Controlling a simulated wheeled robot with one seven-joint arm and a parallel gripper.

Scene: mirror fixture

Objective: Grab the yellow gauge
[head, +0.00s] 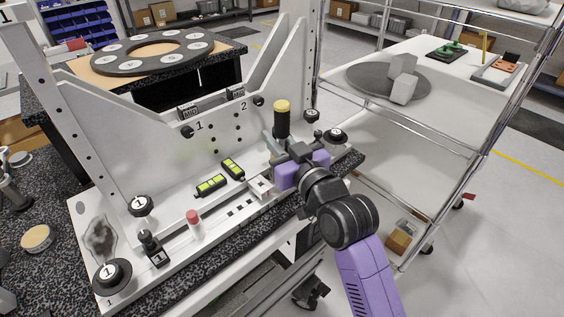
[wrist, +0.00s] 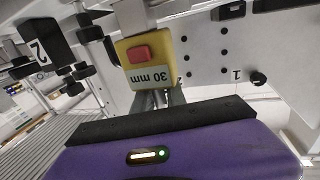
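The yellow gauge (wrist: 132,49) shows in the wrist view as a yellow block with a red face piece and a "30 mm" label, upside down in the picture. It is directly in front of my gripper (wrist: 161,98). The grey fingers run up to the label edge, and their tips are partly hidden by the gauge. I cannot tell whether they touch or clasp it. In the head view my gripper (head: 283,150) is low at the right end of the white fixture (head: 165,195), and the gauge's block is not clearly visible there.
A black cylinder with a yellow top (head: 282,120) stands just behind my gripper. Black knobs (head: 336,136) are close on its right. Two black-and-yellow pieces (head: 211,186) and a red-topped pin (head: 193,222) are to the left. A wire-shelf cart (head: 420,130) stands right.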

